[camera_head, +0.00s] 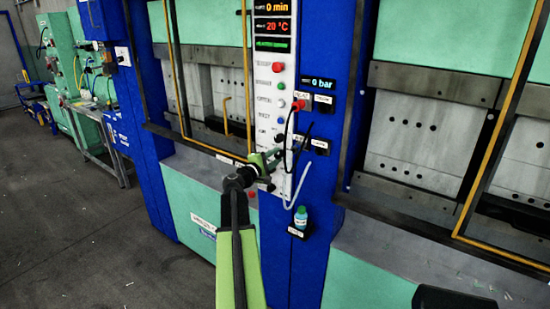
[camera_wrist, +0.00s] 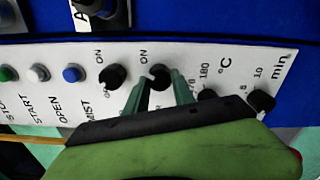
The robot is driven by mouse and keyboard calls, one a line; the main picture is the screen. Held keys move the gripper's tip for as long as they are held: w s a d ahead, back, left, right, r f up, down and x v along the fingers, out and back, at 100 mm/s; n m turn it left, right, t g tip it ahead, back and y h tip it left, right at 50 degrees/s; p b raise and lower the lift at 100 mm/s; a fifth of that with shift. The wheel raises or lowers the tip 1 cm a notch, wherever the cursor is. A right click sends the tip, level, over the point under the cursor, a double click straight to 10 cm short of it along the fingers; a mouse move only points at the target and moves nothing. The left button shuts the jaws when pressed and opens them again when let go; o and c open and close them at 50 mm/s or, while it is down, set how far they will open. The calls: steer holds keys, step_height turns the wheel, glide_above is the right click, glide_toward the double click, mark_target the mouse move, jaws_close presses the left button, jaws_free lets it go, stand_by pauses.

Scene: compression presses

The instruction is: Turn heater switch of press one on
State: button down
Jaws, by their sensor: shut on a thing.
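The white control panel (camera_head: 264,100) stands on the blue post between two presses. In the wrist view a black rotary switch (camera_wrist: 160,75) sits below an "ON" label, and my gripper (camera_wrist: 158,84) has one finger on each side of it, shut on it. Most of this switch's lower label is hidden by my gripper, so its name cannot be read. The switch's turned position is hard to tell. In the head view my gripper (camera_head: 268,162) is at the lower part of the panel and covers the switch.
Another black switch (camera_wrist: 113,76) with an "ON" label sits close left in the wrist view. Black dials (camera_wrist: 261,101) marked °C and min lie to the right. A blue button (camera_wrist: 73,74) is farther left. A small bottle (camera_head: 300,217) stands on a ledge below the panel.

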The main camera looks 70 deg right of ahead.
steer(key=shift+s, duration=0.1)
steer(key=c, duration=1.1)
jaws_free()
steer(key=shift+o, duration=0.2)
steer(key=v, duration=1.7)
steer(key=shift+a, duration=0.25)
